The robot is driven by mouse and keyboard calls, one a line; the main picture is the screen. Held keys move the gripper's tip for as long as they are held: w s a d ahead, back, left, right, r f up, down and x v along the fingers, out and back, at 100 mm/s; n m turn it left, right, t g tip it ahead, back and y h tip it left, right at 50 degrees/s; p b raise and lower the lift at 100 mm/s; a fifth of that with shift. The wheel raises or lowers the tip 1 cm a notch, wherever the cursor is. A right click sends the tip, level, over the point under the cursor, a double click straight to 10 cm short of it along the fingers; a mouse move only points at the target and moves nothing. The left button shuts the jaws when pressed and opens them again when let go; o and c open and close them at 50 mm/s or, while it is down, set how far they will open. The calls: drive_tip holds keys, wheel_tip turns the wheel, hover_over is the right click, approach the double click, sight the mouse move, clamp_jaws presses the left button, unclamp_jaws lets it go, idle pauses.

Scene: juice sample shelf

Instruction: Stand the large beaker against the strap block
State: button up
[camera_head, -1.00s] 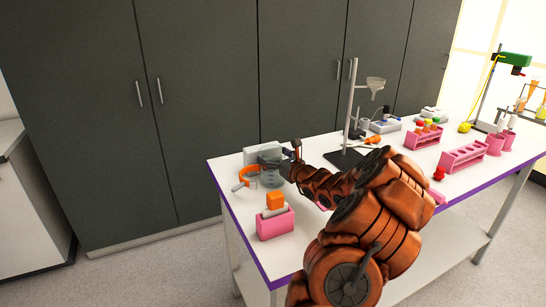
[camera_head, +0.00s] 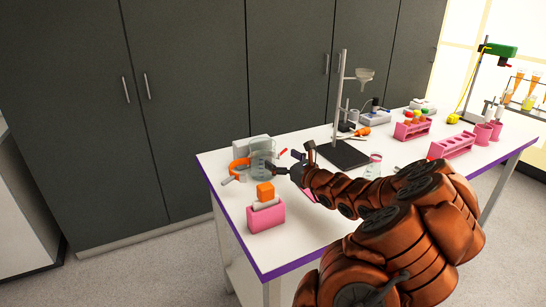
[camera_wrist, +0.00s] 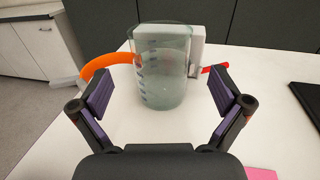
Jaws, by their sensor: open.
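The large beaker (camera_head: 262,166) is clear glass with dark graduation marks and stands upright near the far left corner of the table. In the wrist view the beaker (camera_wrist: 163,75) is ahead of my fingers. A pale grey block (camera_wrist: 197,50), apparently the strap block, is right behind it; whether they touch I cannot tell. The block (camera_head: 250,147) has an orange strap (camera_head: 239,164), which shows left of the beaker in the wrist view (camera_wrist: 107,67). My gripper (camera_head: 284,162) is open and empty, just right of the beaker, with fingers spread wider than the glass (camera_wrist: 161,93).
A stand with a black base (camera_head: 343,155) and a flask (camera_head: 374,166) are to the right. Pink racks (camera_head: 452,147) stand farther right. Bare tabletop (camera_head: 310,225) lies in front.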

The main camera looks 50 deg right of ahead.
drive_tip(key=shift+s+a, duration=0.15)
drive_tip(key=shift+s, duration=1.1)
